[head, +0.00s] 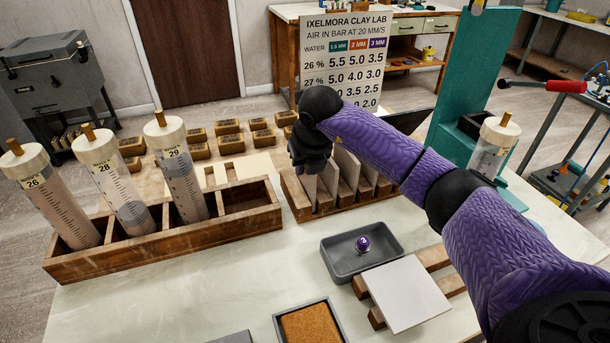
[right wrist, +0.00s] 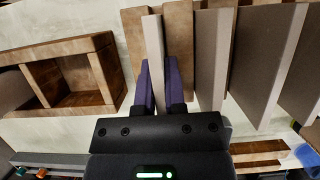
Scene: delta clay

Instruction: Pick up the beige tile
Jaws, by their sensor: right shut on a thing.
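The beige tile (right wrist: 153,45) stands on edge at the left end of the row of tiles in the right wrist view. My right gripper (right wrist: 160,88) is shut on it, with a purple finger on each side. In the head view my right gripper (head: 309,165) points down at the left end of the wooden tile rack (head: 296,201), and hides most of the beige tile (head: 310,188). I cannot tell whether the tile is still seated in its slot. My left gripper is not in view.
Several grey and brownish tiles (head: 347,166) stand close to the right in the rack. A wooden holder (head: 160,240) with clay tubes is to the left. A grey tray (head: 340,262) with a purple knob and a white board (head: 405,293) lie in front.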

